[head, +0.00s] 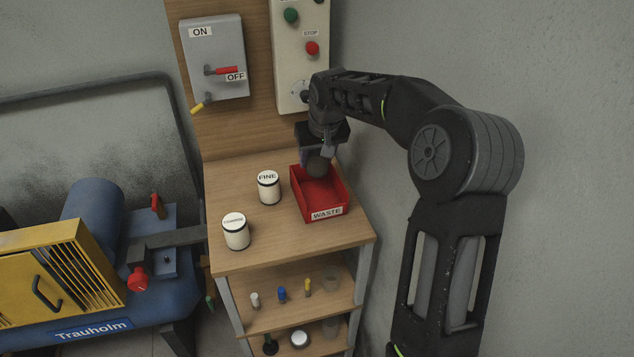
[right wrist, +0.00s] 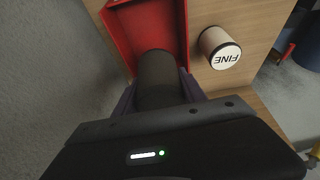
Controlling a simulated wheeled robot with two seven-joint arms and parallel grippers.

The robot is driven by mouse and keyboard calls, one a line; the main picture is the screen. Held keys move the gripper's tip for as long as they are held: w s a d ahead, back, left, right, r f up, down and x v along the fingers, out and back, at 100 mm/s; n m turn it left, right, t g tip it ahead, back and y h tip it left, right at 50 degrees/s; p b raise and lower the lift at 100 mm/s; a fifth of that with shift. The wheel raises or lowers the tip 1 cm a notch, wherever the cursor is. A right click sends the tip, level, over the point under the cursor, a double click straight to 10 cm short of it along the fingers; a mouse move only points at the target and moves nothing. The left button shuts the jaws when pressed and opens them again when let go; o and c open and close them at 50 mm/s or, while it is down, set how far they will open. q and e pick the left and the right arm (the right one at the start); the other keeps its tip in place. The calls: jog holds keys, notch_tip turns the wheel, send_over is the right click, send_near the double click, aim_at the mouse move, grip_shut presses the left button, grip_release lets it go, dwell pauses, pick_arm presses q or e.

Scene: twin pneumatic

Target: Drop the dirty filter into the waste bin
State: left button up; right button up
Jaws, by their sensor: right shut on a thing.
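The dirty filter is a dark grey cylinder (right wrist: 158,78); it also shows in the head view (head: 318,165). My right gripper (head: 318,158) is shut on it and points down over the back part of the waste bin. The waste bin (head: 326,207) is a red open box labelled WASTE on the table top. In the right wrist view the bin (right wrist: 118,40) lies beyond the filter, and the filter's far end overlaps its inside. I cannot tell whether the filter touches the bin floor. My left gripper is not in view.
A white FINE filter (head: 269,187) stands left of the bin, and a second white labelled filter (head: 235,232) stands nearer the front left. The wooden table (head: 290,245) has free room at its front. A switch panel (head: 213,60) and a control box (head: 300,75) are on the board behind.

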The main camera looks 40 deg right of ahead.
aim_at(317, 166)
jog(key=shift+f, duration=1.4)
jog(key=shift+f, duration=0.1)
notch_tip(317, 166, down, 4)
jog(key=shift+r+p, duration=0.25)
jog(key=shift+p, duration=0.15)
jog(key=shift+f+b, duration=0.55)
jog(key=shift+f, duration=0.05)
jog(key=shift+f, duration=0.1)
